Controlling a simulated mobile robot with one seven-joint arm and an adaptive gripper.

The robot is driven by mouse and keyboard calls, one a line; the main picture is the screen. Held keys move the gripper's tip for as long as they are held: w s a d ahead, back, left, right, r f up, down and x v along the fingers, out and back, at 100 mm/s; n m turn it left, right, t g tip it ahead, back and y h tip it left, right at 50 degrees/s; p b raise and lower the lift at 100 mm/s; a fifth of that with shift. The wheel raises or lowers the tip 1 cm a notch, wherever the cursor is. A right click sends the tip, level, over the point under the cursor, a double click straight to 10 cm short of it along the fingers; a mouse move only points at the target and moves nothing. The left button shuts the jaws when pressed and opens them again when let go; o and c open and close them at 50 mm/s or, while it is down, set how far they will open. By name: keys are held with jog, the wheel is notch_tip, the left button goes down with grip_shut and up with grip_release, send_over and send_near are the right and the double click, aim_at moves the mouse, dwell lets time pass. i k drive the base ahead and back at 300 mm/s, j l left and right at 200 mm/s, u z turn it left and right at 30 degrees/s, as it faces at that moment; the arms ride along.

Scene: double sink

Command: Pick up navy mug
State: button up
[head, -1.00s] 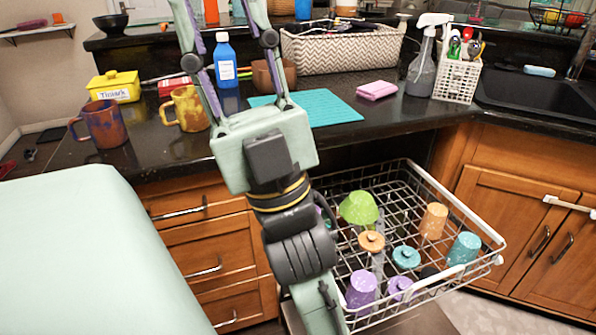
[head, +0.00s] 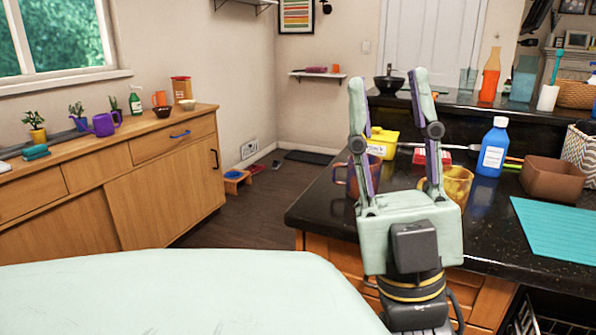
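In the head view, a mug with a mottled reddish-brown body and dark blue handle (head: 346,181) stands on the black counter's left end. It is the only mug here with navy on it. My gripper's left finger hides part of it. A mottled yellow mug (head: 459,183) stands to its right, partly behind the right finger. My gripper (head: 391,92) points up, its two fingers wide apart, with nothing between them. It is in front of the mugs in the picture; I see no contact with them.
The black counter (head: 490,240) also holds a yellow tin (head: 384,140), a blue bottle (head: 493,150), a brown bowl (head: 553,180) and a teal mat (head: 555,240). A wooden sideboard (head: 165,190) with a purple watering can (head: 104,124) stands at left. Open floor (head: 255,205) lies between.

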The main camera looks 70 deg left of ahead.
aim_at(375, 163)
jog(key=u, duration=1.75)
jog(key=i+j, duration=0.15)
jog(key=j, duration=0.25)
jog(key=i+j+z, duration=0.1)
jog(key=j+z, duration=0.65)
jog(key=i+j+z, duration=0.1)
jog(key=z, duration=0.15)
jog(key=j+z, duration=0.15)
jog(key=z, duration=0.15)
jog(key=i+j, duration=0.1)
jog(key=j, duration=0.3)
jog(key=i+j, duration=0.1)
jog(key=j, duration=0.25)
jog(key=i+j, duration=0.1)
jog(key=j, duration=0.3)
